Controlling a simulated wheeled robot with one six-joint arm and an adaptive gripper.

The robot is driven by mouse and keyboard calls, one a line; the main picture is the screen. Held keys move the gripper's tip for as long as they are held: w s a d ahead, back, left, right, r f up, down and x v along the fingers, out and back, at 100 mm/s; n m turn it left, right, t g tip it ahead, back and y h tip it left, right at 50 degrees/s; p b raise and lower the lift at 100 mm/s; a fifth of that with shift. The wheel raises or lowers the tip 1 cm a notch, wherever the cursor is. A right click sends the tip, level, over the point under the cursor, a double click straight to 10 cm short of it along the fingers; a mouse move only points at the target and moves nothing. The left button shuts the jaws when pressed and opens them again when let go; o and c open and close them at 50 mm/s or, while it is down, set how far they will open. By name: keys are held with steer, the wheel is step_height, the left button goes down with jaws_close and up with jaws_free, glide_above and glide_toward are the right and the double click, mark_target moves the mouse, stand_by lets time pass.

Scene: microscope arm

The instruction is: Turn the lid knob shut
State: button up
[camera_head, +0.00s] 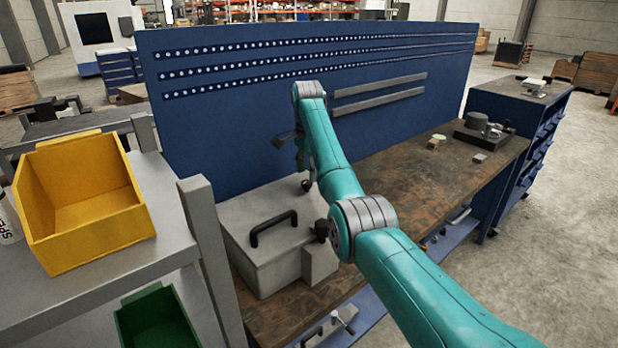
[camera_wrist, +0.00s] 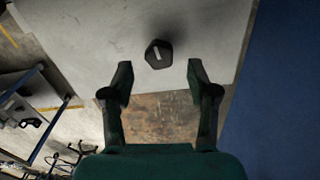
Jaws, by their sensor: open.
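The grey box (camera_head: 262,215) stands on the bench, with a black handle (camera_head: 273,229) on its lid. In the wrist view, a dark, faceted knob (camera_wrist: 152,61) sits on the pale grey lid (camera_wrist: 90,35) and carries a short white line, which runs nearly up and down, slightly tilted. My gripper (camera_wrist: 160,72) is open above the lid. Its two fingers stand apart on either side of the knob, which shows between and slightly beyond the fingertips. I cannot tell the height gap or any contact. In the head view, my gripper (camera_head: 299,165) is small and partly hidden by my arm.
A blue perforated panel (camera_head: 230,130) rises close behind the box. The wooden bench (camera_head: 400,185) is mostly clear to the right, with a dark device (camera_head: 482,132) at its far end. A shelf with a yellow bin (camera_head: 85,205) and a green bin (camera_head: 155,322) stands left.

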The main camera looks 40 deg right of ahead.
mark_target(307, 186)
steer(key=shift+f, duration=1.45)
jaws_close()
